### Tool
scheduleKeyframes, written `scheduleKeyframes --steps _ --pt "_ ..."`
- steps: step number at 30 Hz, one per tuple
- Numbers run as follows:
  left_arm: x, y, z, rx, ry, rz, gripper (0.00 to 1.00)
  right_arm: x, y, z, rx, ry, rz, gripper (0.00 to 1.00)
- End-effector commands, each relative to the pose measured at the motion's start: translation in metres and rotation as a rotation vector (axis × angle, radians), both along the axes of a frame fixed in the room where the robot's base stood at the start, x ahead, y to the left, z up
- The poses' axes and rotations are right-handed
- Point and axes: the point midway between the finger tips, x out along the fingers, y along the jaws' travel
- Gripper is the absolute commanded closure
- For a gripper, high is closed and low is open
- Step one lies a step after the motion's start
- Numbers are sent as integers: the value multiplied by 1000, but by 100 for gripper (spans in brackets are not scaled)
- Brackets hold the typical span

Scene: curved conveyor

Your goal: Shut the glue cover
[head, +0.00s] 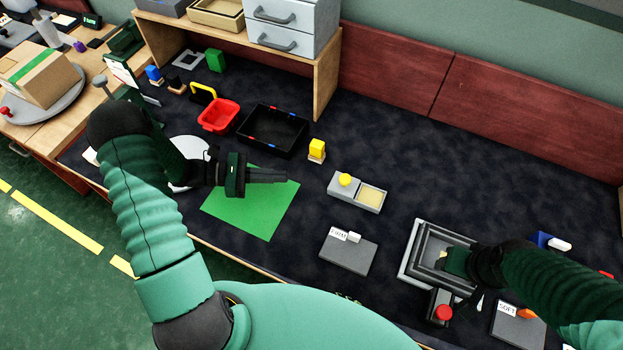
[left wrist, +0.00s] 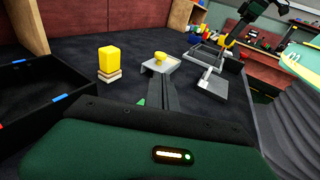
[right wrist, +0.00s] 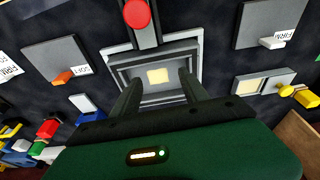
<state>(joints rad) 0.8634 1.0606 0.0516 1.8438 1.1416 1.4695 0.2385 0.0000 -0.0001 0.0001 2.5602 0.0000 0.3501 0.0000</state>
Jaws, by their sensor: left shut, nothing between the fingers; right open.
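A grey glue box (head: 357,204) sits on the dark table mat. Its cover with a round yellow knob (head: 345,179) is over the left part, and the pale yellow glue pad (head: 371,196) shows uncovered on the right. The knob also shows in the left wrist view (left wrist: 160,57), and the open pad in the right wrist view (right wrist: 251,87). My left gripper (head: 286,175) is shut and empty, above the green sheet, left of the box and apart from it. My right gripper (right wrist: 160,88) is open over a grey square frame (right wrist: 193,47), with a small pale yellow square (right wrist: 158,76) inside it.
A yellow block (head: 317,146) stands between the black tray (head: 268,150) and the glue box. A grey slab with a label (head: 347,257) lies in front of the box. A red knob (head: 443,313) is by the square frame. The mat behind the box is clear.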

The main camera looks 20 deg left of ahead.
Motion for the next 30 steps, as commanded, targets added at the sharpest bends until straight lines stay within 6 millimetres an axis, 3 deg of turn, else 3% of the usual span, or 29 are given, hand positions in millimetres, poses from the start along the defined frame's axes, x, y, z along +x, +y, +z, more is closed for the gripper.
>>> scheduleKeyframes --steps 12,18,30 --pt "34 -81 -13 4 3 -10 100 0 0 0 0 0 0 48" --pt "49 -110 -19 4 1 -9 100 0 0 0 0 0 0 48" --pt "54 -121 -20 5 1 -6 100 0 0 0 0 0 0 48"
